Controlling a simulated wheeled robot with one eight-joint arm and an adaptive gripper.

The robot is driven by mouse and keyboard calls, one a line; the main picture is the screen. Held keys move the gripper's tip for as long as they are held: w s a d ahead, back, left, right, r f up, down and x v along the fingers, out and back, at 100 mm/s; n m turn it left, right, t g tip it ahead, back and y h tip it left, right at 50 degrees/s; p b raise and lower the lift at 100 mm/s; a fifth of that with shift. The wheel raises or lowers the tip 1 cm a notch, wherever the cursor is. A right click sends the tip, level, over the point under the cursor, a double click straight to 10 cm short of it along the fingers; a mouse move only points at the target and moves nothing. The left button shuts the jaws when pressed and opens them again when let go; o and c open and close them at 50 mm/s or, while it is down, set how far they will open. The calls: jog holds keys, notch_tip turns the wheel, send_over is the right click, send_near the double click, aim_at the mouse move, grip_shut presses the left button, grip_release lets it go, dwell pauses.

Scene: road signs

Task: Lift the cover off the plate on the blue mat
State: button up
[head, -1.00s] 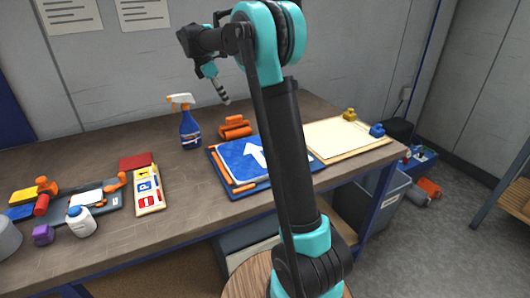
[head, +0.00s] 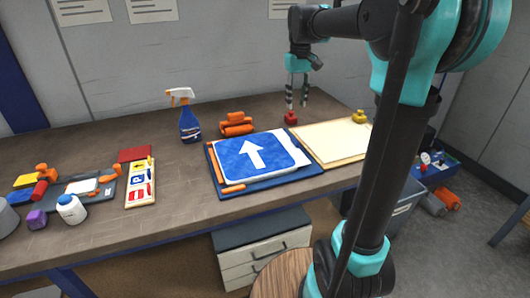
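A blue square with a white upward arrow (head: 255,152) lies on the blue mat (head: 218,180). It looks like the cover or the sign face. A pale edge shows along its right side, but I cannot tell cover from plate. My gripper (head: 297,106) is at the back right of the blue mat, pointing down. Its two striped fingers are apart, with nothing seen held between them.
Orange sticks (head: 232,188) lie on the mat. Orange parts (head: 236,124) and a spray bottle (head: 189,120) stand behind it. A pale board (head: 325,139) with a yellow block (head: 359,116) is on the right. A sign strip (head: 140,184) is left; bare tabletop lies between.

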send_over(293, 137)
jog(key=f, duration=0.9)
jog(key=shift+s+f, duration=0.15)
jog(key=shift+s, duration=0.1)
jog(key=shift+w+f, duration=0.2)
jog(key=shift+f, duration=1.15)
jog(key=shift+w+f, duration=0.2)
jog(key=shift+f, duration=1.15)
grip_shut()
